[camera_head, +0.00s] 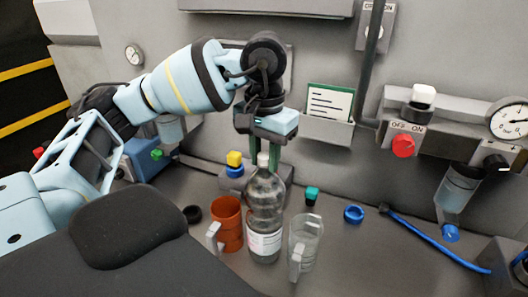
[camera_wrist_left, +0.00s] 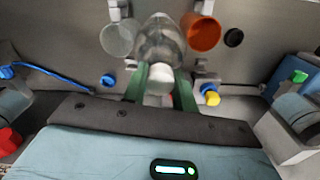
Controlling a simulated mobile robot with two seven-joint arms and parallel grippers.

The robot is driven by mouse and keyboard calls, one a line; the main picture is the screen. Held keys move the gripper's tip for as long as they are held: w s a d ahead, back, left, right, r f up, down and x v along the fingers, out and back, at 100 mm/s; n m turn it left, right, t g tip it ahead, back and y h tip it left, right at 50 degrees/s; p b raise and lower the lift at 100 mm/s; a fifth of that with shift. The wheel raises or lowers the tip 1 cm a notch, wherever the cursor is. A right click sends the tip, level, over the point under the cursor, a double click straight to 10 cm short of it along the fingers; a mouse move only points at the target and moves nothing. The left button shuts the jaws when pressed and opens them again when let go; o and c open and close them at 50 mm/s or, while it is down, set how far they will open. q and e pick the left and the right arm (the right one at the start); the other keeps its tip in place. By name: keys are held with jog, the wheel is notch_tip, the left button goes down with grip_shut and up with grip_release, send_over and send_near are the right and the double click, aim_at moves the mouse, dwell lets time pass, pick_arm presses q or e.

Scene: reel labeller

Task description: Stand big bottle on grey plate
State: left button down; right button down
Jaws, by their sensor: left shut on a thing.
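The big bottle (camera_head: 265,205) is clear with a white label and a white cap. It stands upright between an orange mug and a clear mug. My left gripper (camera_head: 265,152) is above it, with its green fingers shut on the neck just below the cap. In the left wrist view the bottle (camera_wrist_left: 160,42) also shows between the fingers (camera_wrist_left: 160,78), seen from above. I cannot tell if its base touches the surface. I cannot make out a separate grey plate; the whole worktop is grey. My right gripper is not in view.
The orange mug (camera_head: 228,222) is close on the bottle's left, the clear mug (camera_head: 306,240) close on its right. Behind are a yellow-and-blue piece (camera_head: 234,164) and a teal-topped piece (camera_head: 312,195). A blue ring (camera_head: 353,214) and blue hose (camera_head: 430,240) lie to the right.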

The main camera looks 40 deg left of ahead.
pick_arm(q)
jog(key=c, duration=1.1)
grip_release()
jog(key=shift+f, duration=0.1)
notch_tip(320, 180, up, 12)
jog(key=shift+r, duration=0.1)
jog(key=shift+o, duration=0.3)
